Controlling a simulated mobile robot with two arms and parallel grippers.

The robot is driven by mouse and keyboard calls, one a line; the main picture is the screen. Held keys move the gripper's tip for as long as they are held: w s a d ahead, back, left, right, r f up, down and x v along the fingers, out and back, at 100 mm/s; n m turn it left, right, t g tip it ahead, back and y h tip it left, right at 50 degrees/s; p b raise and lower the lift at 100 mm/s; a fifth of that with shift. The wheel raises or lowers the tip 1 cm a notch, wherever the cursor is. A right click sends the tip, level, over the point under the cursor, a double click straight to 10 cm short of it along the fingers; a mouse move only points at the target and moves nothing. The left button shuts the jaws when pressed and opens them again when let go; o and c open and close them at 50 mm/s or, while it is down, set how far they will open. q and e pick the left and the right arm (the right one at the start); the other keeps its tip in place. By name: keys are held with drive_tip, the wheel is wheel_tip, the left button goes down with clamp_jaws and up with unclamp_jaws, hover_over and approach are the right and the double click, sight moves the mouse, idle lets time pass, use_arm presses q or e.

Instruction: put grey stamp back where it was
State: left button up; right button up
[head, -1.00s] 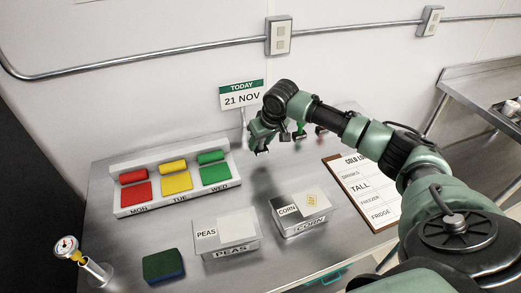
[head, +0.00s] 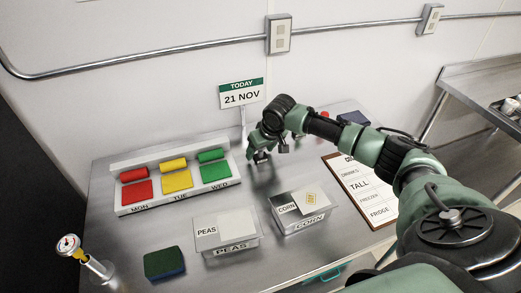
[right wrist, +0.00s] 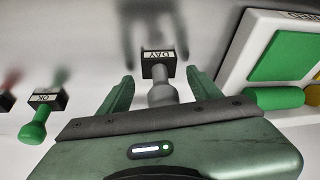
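The grey stamp (right wrist: 162,94) shows in the right wrist view, with a grey handle and a black base labelled DAY. It stands between the two green fingers of my right gripper (right wrist: 160,82), with a visible gap on each side, so the gripper is open around it. In the head view my right gripper (head: 262,157) is low over the steel table, right of the WED section and in front of the TODAY sign; the grey stamp cannot be made out there. My left gripper is not in view.
A green stamp marked OK (right wrist: 38,118) stands left of the gripper in the wrist view. The Mon-Tue-Wed rack (head: 185,201) is close by. PEAS box (head: 228,232), CORN box (head: 298,212), sponge (head: 164,263) and clipboard (head: 365,192) lie nearer the front.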

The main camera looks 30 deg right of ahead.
drive_tip(key=b+v, duration=0.1)
drive_tip(key=v, duration=1.1)
drive_tip(key=shift+r, duration=0.15)
